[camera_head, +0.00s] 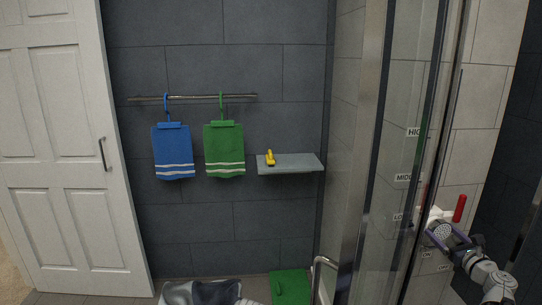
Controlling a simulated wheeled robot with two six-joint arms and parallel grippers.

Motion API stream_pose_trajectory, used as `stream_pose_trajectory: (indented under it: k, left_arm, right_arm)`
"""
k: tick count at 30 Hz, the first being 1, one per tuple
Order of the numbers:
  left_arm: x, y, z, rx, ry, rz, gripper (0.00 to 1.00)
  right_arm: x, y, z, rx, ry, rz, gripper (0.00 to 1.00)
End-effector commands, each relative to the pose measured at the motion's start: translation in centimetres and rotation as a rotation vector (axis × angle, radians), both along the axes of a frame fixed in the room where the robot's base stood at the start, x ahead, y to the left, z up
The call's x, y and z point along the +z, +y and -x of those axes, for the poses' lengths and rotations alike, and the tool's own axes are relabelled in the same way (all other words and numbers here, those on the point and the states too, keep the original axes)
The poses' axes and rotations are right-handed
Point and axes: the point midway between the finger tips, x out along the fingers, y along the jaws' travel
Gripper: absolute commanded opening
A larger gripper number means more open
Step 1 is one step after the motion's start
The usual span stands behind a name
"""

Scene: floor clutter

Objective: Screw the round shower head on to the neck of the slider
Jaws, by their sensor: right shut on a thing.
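My right gripper (446,236) reaches in from the lower right, beyond the shower's glass edge. Its purple fingers are shut on the round shower head (441,231), a small grey disc with a dotted face. Just above it is a white fitting (438,214), which looks like the slider, with a red part (460,208) sticking up at its right. The slider's neck is not clearly visible. I cannot tell whether the shower head touches it. My left gripper is not in view.
Glass shower panels with metal frames (374,150) stand left of the arm. Height labels (414,132) mark the wall. A grey shelf (298,163) holds a small yellow object (270,158). Blue (173,150) and green (224,150) towels hang left.

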Motion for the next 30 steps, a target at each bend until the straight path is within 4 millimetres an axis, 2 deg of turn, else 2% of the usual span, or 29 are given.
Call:
stream_pose_trajectory:
  k: [4, 11, 12, 15, 23, 30]
  left_arm:
    - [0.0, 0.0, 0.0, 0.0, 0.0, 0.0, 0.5]
    - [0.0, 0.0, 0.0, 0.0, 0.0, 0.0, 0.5]
    - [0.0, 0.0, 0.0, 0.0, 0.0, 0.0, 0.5]
    - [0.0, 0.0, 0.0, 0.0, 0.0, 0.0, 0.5]
    - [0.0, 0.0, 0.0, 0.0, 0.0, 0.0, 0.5]
    - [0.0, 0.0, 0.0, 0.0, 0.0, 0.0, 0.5]
  right_arm:
    - [0.1, -0.3, -0.3, -0.003, 0.006, -0.11, 0.05]
    - [0.1, -0.2, -0.3, -0.003, 0.008, -0.131, 0.06]
    - [0.1, -0.2, -0.3, -0.003, 0.008, -0.131, 0.89]
    - [0.1, -0.2, -0.2, -0.002, 0.009, -0.13, 1.0]
    - [0.0, -0.1, 0.1, -0.002, 0.01, -0.125, 1.0]
    - [0.0, -0.2, 1.8, -0.002, 0.01, -0.124, 1.0]
